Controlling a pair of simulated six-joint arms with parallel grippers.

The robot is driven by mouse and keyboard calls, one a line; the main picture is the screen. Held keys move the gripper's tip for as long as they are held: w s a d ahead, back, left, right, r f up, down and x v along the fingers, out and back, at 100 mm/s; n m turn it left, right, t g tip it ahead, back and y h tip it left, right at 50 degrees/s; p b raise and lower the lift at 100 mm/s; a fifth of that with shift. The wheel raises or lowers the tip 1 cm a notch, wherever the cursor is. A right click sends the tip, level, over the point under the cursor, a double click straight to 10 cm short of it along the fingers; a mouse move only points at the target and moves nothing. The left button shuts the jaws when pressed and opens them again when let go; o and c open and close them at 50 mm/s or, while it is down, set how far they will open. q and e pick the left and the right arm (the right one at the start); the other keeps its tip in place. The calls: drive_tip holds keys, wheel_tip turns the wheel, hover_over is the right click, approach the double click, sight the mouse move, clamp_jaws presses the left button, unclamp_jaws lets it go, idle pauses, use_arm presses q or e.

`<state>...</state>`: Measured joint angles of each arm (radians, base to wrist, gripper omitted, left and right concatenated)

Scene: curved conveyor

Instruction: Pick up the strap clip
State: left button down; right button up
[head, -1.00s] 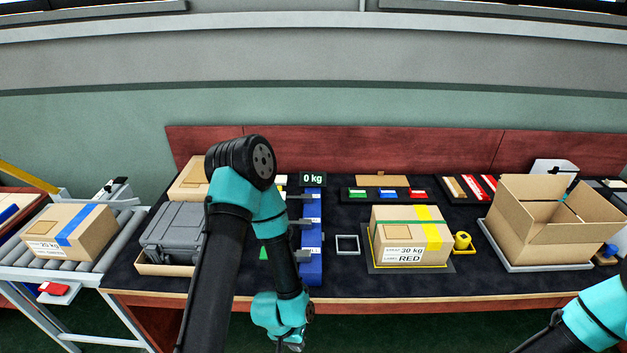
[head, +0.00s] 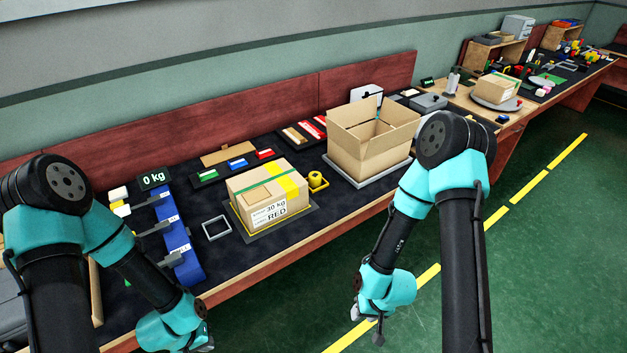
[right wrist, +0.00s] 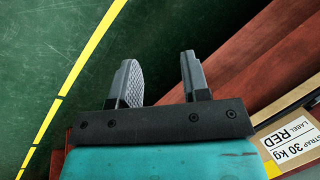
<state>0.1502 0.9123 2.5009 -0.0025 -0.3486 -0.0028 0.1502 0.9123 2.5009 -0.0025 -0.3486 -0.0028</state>
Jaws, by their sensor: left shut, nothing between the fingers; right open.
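I cannot tell for certain which thing is the strap clip. A taped carton (head: 262,196) with a green band, a yellow stripe and a label reading 30 kg and RED stands on a dark mat. A small yellow object (head: 315,179) sits in a yellow tray right of it. My left gripper (head: 206,338) is shut and empty, low at the front left, near the table edge. My right gripper (head: 370,325) is in front of the table over the floor; the right wrist view shows its fingers (right wrist: 160,62) open with nothing between them.
An open carton (head: 372,145) stands on a light tray. A grey square frame (head: 205,232) lies left of the taped carton. Green, blue (head: 237,164) and red pieces lie behind it. A blue rack (head: 184,255) with grey arms stands by the 0 kg display (head: 153,180). The green floor in front is clear.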

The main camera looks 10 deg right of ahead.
drive_tip(key=shift+o, duration=0.2)
drive_tip(key=o, duration=0.8)
drive_tip(key=shift+c, duration=0.2)
